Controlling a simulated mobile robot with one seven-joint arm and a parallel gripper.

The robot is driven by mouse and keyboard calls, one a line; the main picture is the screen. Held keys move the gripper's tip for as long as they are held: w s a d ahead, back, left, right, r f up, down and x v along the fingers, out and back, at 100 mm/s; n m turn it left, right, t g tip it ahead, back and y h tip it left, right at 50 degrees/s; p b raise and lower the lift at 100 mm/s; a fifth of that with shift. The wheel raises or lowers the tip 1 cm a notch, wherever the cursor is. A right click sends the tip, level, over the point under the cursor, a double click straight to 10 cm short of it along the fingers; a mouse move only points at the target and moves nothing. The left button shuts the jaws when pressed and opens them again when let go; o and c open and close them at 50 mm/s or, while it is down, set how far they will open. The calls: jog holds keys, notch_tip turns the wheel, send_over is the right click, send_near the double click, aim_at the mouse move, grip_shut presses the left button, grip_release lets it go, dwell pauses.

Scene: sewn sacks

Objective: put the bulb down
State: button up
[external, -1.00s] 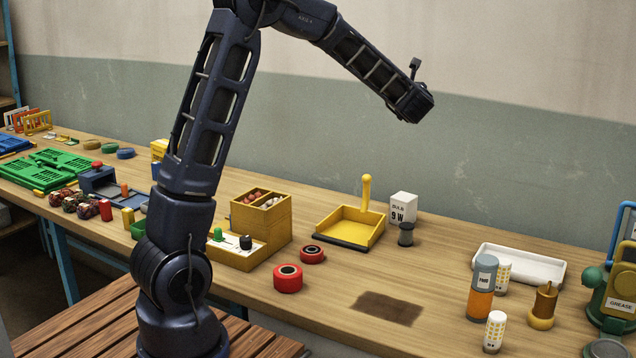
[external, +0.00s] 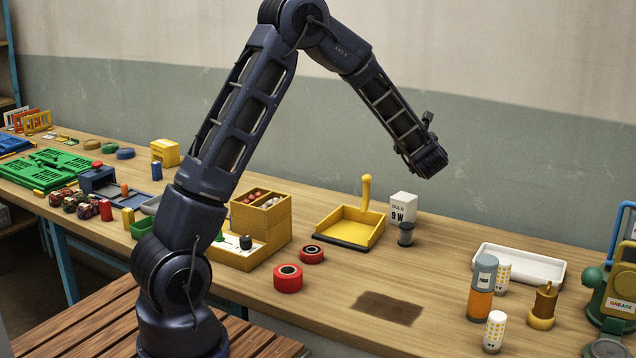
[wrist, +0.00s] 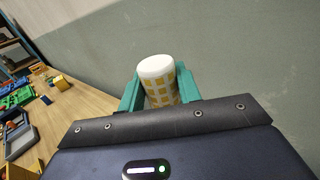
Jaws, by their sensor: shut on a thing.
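My gripper (wrist: 159,74) has teal fingers and is shut on a white bulb (wrist: 160,88) with a grid of yellow squares, seen in the wrist view. The bulb's rounded white end points out past the fingertips; its lower part is hidden behind my wrist. In the external view the end of my arm (external: 428,162) is high above the back of the bench, over the white bulb box (external: 403,208). The fingers and held bulb cannot be made out there. Two similar bulbs stand on the bench at the right, one at the front (external: 494,332) and one farther back (external: 503,274).
A white tray (external: 520,264) lies at the back right. An orange-and-grey bottle (external: 482,290) and a brass-coloured object (external: 543,306) stand before it. A yellow dustpan (external: 350,226) and dark cup (external: 405,234) are left. A dark patch (external: 388,308) marks the bare bench.

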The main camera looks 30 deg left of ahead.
notch_tip(320, 180, down, 12)
jog(key=shift+f, duration=0.2)
dwell(0.4)
jog(key=o, duration=1)
jog(key=shift+f, duration=0.1)
jog(key=shift+o, duration=0.2)
